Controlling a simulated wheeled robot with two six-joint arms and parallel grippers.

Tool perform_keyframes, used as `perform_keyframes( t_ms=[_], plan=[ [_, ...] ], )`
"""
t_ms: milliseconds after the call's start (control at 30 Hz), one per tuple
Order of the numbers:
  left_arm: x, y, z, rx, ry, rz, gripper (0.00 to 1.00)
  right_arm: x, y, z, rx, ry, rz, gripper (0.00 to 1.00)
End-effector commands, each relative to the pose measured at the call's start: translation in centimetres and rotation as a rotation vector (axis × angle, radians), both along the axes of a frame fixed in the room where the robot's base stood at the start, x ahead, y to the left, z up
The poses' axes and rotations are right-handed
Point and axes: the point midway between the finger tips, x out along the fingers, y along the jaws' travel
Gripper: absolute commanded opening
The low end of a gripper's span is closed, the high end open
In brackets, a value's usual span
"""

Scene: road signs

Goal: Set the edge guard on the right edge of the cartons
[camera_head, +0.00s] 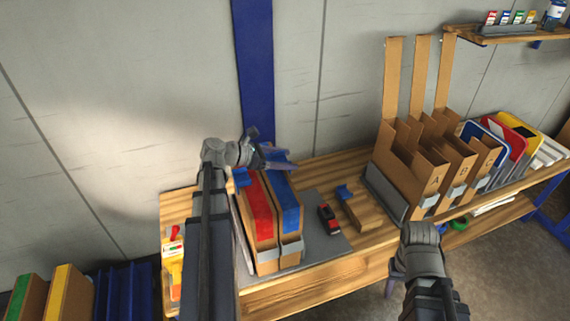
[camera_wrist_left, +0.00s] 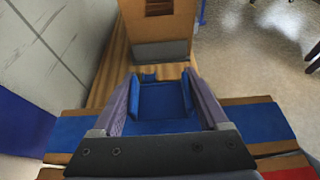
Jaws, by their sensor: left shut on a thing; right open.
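Two brown cartons stand side by side, the left with a red top band (camera_head: 258,208) and the right with a blue top band (camera_head: 287,205). My left gripper (camera_head: 268,157) is above their far end, shut on a blue edge guard (camera_head: 280,163). In the left wrist view the guard (camera_wrist_left: 160,98) sits between the fingers, over the blue-banded carton (camera_wrist_left: 262,121). Whether it touches the carton is unclear. Another blue piece (camera_head: 241,177) is at the left carton's far left corner. My right arm's wrist shows at lower right; its fingers are not visible.
A grey mat (camera_head: 325,244) lies under the cartons. A red and black object (camera_head: 328,219) and a wooden block (camera_head: 360,211) with a blue piece (camera_head: 344,192) lie to their right. Tall lettered cardboard holders (camera_head: 432,165) stand farther right. The wall is behind.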

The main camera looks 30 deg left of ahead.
Motion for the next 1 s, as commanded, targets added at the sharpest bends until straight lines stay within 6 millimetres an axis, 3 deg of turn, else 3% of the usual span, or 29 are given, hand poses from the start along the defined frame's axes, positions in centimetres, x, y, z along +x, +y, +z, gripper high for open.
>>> perform_keyframes(
  t_ms=[700, 733, 900, 1000],
  plan=[
    [0.0, 0.0, -1.0, 0.000, 0.000, 0.000, 0.22, 0.0, 0.0, -1.0, 0.000, 0.000, 0.000, 0.50],
    [0.0, 0.0, -1.0, 0.000, 0.000, 0.000, 0.81, 0.0, 0.0, -1.0, 0.000, 0.000, 0.000, 0.50],
    [0.0, 0.0, -1.0, 0.000, 0.000, 0.000, 1.00, 0.0, 0.0, -1.0, 0.000, 0.000, 0.000, 0.50],
    [0.0, 0.0, -1.0, 0.000, 0.000, 0.000, 1.00, 0.0, 0.0, -1.0, 0.000, 0.000, 0.000, 0.50]
  ],
)
